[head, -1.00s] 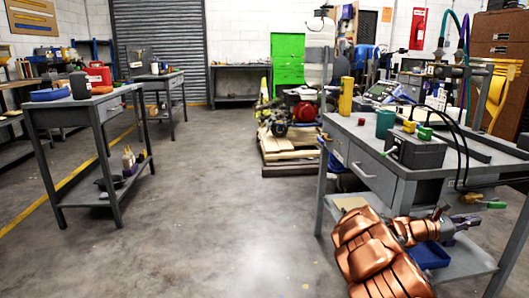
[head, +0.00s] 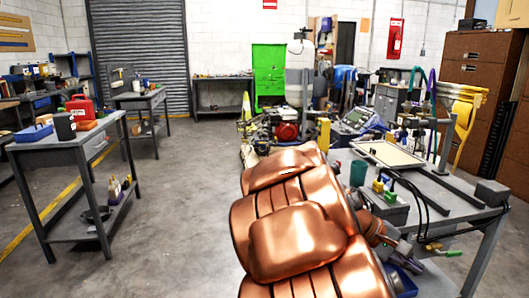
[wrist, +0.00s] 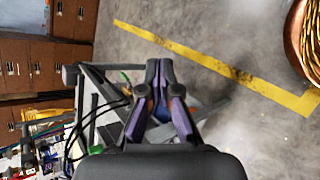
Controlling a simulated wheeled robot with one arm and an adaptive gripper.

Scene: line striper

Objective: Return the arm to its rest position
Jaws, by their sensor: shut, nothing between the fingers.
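My copper arm (head: 295,235) is raised and folded across the lower middle of the head view. My gripper (wrist: 159,64) shows in the wrist view with its two purple fingers together and nothing between them. In the head view the gripper is largely hidden behind my arm, low beside the grey workbench (head: 470,205). In the wrist view the fingers lie over the workbench end and the concrete floor; I cannot tell how close they are to the bench.
The workbench carries a green cup (head: 358,172), a flat tray (head: 388,153), a small grey box (head: 491,193) and looping black cables. Grey tables stand at left, one with a red box (head: 81,110). Brown drawers (head: 483,75) stand at right. The floor (head: 175,215) at centre left is clear.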

